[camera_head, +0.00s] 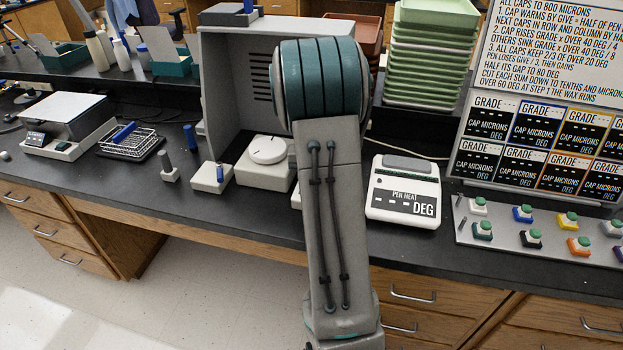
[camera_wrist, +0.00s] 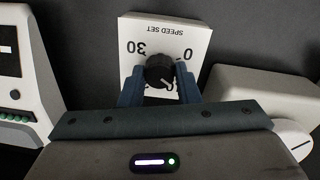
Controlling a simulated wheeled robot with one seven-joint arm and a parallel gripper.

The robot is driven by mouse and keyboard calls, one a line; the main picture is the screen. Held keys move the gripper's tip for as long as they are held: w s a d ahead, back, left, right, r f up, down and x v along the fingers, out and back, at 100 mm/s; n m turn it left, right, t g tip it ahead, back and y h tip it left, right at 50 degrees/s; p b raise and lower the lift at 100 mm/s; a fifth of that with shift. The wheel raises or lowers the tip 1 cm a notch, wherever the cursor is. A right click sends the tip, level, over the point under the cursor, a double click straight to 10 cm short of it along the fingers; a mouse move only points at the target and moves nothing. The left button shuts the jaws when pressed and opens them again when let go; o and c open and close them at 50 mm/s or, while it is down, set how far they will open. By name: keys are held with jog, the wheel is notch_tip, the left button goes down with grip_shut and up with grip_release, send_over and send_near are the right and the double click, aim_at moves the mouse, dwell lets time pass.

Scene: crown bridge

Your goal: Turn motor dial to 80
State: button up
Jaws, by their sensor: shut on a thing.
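In the wrist view, the motor dial is a black round knob (camera_wrist: 158,68) on a white plate marked SPEED SET (camera_wrist: 187,36). The plate's lettering appears upside down. The number 30 shows to the left of the knob and a 0 to its upper right; other marks below are partly hidden. A short pale pointer mark shows at the knob's lower right, but I cannot read its setting. My gripper (camera_wrist: 160,80) is shut on the knob, one blue finger on each side. In the head view my arm hides the dial and the gripper.
A white box with a round disc (camera_head: 268,150) stands left of my arm. The PEN HEAT unit (camera_head: 403,190) stands right of it. A grey hood (camera_head: 232,85) is behind. Stacked green trays (camera_head: 430,60) and a tray of coloured caps (camera_head: 545,265) are farther right.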

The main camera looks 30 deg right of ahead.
jog(key=shift+m, duration=1.5)
jog(key=shift+p, duration=0.3)
jog(key=o, duration=1)
jog(key=shift+c, duration=0.2)
notch_tip(320, 180, up, 14)
jog(key=shift+w+p, duration=0.2)
jog(key=shift+p, duration=0.25)
jog(key=shift+a, duration=0.2)
